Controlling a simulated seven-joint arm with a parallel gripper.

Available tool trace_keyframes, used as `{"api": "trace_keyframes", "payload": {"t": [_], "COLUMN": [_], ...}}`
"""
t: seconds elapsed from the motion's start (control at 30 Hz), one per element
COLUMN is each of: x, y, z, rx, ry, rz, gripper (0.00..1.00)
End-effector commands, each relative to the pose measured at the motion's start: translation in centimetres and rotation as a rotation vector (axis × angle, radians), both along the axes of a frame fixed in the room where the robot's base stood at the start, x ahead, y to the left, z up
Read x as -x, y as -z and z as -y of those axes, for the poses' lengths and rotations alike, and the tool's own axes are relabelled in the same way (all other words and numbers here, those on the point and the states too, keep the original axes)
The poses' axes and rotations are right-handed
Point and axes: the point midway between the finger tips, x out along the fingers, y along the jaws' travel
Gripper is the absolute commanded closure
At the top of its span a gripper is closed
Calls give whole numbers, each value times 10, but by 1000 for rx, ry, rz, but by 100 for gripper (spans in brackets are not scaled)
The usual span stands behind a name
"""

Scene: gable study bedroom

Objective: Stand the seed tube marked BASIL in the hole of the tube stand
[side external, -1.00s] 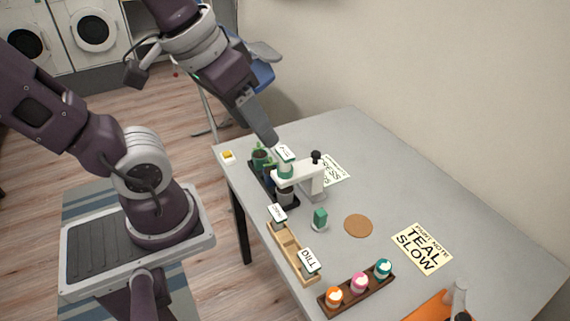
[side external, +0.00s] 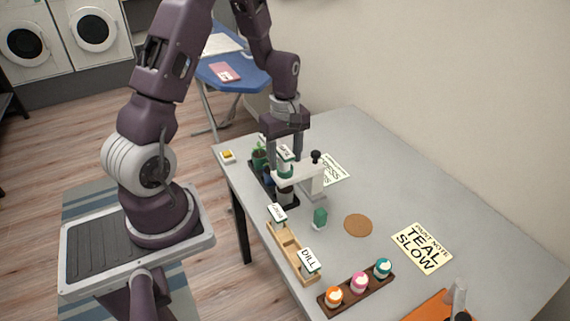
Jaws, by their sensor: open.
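A seed tube (side external: 286,168) with a green band and a white tag on top stands upright at the white clamp-like holder; its tag is too small to read. My gripper (side external: 286,150) is open above it, fingers pointing down on either side of the tag; contact cannot be told. The wooden tube stand (side external: 289,242) lies along the table's near-left edge. One tagged tube (side external: 278,214) is at its far end, its tag unreadable. A tube marked DILL (side external: 309,262) is at its near end. The middle of the stand between them looks empty. No tag reading BASIL is legible.
The white holder (side external: 313,178) has a black knob.

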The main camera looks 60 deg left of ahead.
Motion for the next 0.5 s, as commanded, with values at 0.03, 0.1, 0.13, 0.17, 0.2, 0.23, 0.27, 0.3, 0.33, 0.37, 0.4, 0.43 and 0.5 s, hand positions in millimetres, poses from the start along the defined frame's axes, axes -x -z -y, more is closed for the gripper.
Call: {"api": "trace_keyframes", "payload": {"t": [0.03, 0.1, 0.13, 0.17, 0.2, 0.23, 0.27, 0.3, 0.33, 0.37, 0.4, 0.43, 0.5], "x": [0, 0, 0, 0, 0, 0, 0, 0, 0, 0, 0, 0, 0], "y": [3, 4, 4, 4, 4, 4, 4, 4, 4, 4, 4, 3, 3], "z": [0, 0, 0, 0, 0, 0, 0, 0, 0, 0, 0, 0, 0], "rx": [1, 0, 0, 0, 0, 0, 0, 0, 0, 0, 0, 0, 0], "ry": [0, 0, 0, 1, 1, 1, 1, 1, 1, 1, 1, 1, 1], "rz": [-1, 1, 1, 1, 1, 1, 1, 1, 1, 1, 1, 1, 1], "gripper": [47, 47, 47, 47, 47, 47, 53, 61, 67, 73, 81, 87, 100]}}
